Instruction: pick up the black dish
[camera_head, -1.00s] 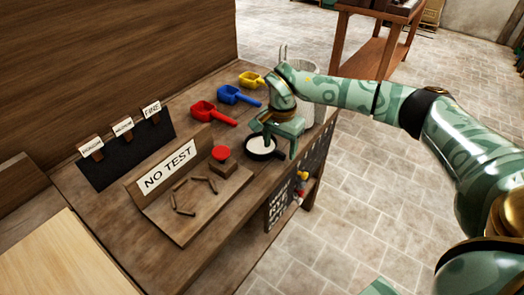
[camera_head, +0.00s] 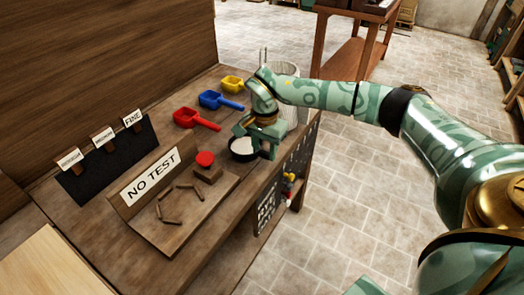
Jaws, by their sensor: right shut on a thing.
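The black dish (camera_head: 243,147) with a white inside sits near the front edge of the wooden bench, right of the red button. My right gripper (camera_head: 262,147) is at the dish's right side, pointing down, and is shut on its rim. The fingers cover the dish's right part. I cannot tell whether the dish is touching the bench top. My left gripper is not in view.
The bench (camera_head: 95,240) holds red (camera_head: 195,118), blue (camera_head: 220,101) and yellow (camera_head: 236,84) scoops behind the dish. A red button (camera_head: 205,158) on a block and a NO TEST sign (camera_head: 150,176) stand to the left. A grey canister (camera_head: 290,85) stands behind my right wrist.

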